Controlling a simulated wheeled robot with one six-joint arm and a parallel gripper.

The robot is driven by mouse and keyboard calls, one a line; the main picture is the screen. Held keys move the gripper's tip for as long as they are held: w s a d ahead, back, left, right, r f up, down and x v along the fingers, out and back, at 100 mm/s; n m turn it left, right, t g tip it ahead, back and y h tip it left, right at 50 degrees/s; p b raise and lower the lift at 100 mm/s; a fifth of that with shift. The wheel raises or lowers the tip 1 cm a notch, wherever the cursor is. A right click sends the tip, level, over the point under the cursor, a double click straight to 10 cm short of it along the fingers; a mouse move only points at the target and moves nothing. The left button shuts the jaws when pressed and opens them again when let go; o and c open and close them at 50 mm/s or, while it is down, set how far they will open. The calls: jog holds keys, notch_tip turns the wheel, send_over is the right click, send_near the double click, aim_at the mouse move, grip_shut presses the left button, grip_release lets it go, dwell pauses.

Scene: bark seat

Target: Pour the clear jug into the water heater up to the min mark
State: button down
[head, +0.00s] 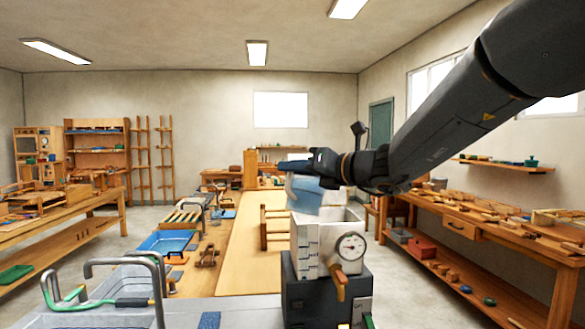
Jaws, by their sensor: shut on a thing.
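The clear jug (307,197), showing bluish and see-through, is held over the open top of the water heater and looks tilted. My gripper (322,166) is shut on the jug at its upper part; the exact grip is hard to see. The water heater (313,262) is a white, open-topped tank with dark level marks on its front left face, a round gauge (352,246) and a brown tap (338,284). It stands on a dark block. The water level inside and any stream from the jug cannot be made out.
A metal sink (110,287) with curved taps and a green hose lies at left front. A long wooden bench (237,255) with a blue tray (167,242) and tools runs behind the heater. A workbench (470,235) stands at right. Bare floor shows between benches.

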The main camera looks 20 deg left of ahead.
jog(key=shift+w+r+m+p, duration=0.2)
jog(key=shift+r+m+p, duration=0.2)
jog(key=shift+r+p, duration=0.8)
dwell(0.8)
jog(key=shift+w+d+r+m+g+p, duration=0.15)
jog(key=shift+w+r+m+g+p, duration=0.5)
jog(key=shift+p, duration=2.95)
